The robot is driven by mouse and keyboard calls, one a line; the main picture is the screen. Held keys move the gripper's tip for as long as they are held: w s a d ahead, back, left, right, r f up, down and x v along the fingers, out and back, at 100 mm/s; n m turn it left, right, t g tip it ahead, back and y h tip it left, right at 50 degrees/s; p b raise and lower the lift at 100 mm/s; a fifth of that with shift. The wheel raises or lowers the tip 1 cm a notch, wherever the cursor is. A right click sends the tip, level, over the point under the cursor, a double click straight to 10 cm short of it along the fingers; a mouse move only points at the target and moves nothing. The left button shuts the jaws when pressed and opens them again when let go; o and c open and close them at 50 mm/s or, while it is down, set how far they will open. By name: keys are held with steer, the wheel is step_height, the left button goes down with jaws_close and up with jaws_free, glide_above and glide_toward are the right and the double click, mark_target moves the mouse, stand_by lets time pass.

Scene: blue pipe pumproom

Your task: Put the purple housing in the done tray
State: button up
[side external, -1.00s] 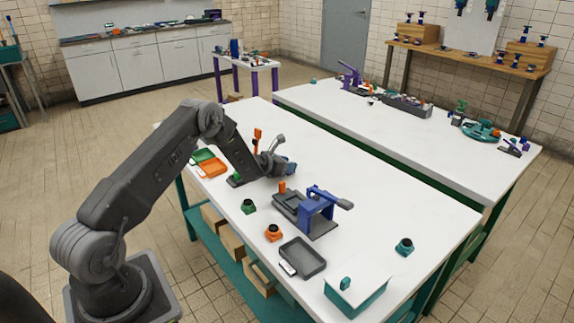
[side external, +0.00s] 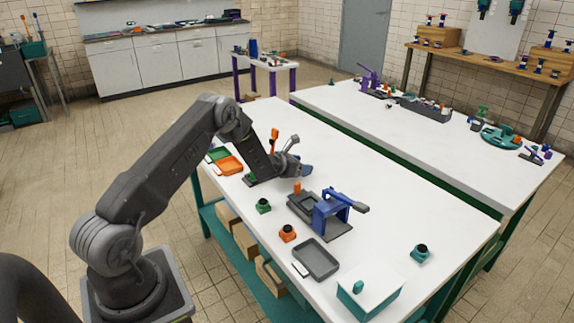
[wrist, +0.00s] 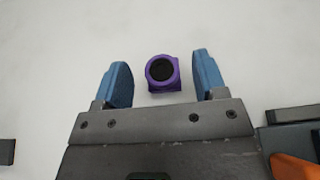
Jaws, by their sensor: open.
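The purple housing (wrist: 162,73), with a round black opening on top, sits on the white tabletop in the wrist view. It appears between the two blue fingertips of my gripper (wrist: 163,80), with a gap on both sides. My gripper is open and empty. In the side view my gripper (side external: 305,170) is low over the table behind the blue press fixture, and the housing is hidden there. A dark grey tray (side external: 317,260) with a white label lies near the front edge. Orange (side external: 230,166) and green (side external: 219,153) trays lie at the left edge. I cannot read which is the done tray.
The blue press fixture (side external: 333,210) stands mid-table. Green (side external: 263,206), orange (side external: 287,233) and teal (side external: 420,253) housings stand apart from it. A teal box with a white top (side external: 368,290) is at the front corner. The table's right side is mostly clear.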

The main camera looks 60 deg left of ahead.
steer(key=v, duration=1)
steer(key=shift+s+r, duration=0.15)
steer(key=shift+s, duration=0.15)
steer(key=w+d+r+m+h, duration=0.2)
steer(key=d+r+m+h, duration=0.4)
steer(key=d+r+m, duration=0.45)
steer(key=s+d+r+m+g+h, duration=0.1)
steer(key=s+d+r+m+g, duration=0.15)
steer(key=d+r, duration=0.2)
steer(key=s+d+r+m+g+h, duration=0.1)
steer(key=s+d+r+m, duration=0.2)
steer(key=d, duration=0.3)
steer(key=s+d+r+m+g+h, duration=0.1)
steer(key=s+d+r+m+g, duration=0.15)
steer(key=d+r, duration=0.2)
steer(key=s+d+r+m+g+y, duration=0.1)
steer(key=s+d+r+m+g, duration=0.1)
steer(key=s+d+m, duration=0.45)
steer(key=s+m+y, duration=0.7)
steer(key=s+m, duration=0.3)
steer(key=s, duration=0.6)
steer(key=shift+a+f+y, duration=0.3)
steer(key=shift+f, duration=0.15)
steer(key=shift+o, duration=0.9)
steer(key=shift+s+a+m, duration=0.2)
steer(key=shift+s+m, duration=0.15)
steer(key=shift+m, duration=0.05)
steer(key=shift+o, duration=0.6)
steer(key=shift+a, duration=0.1)
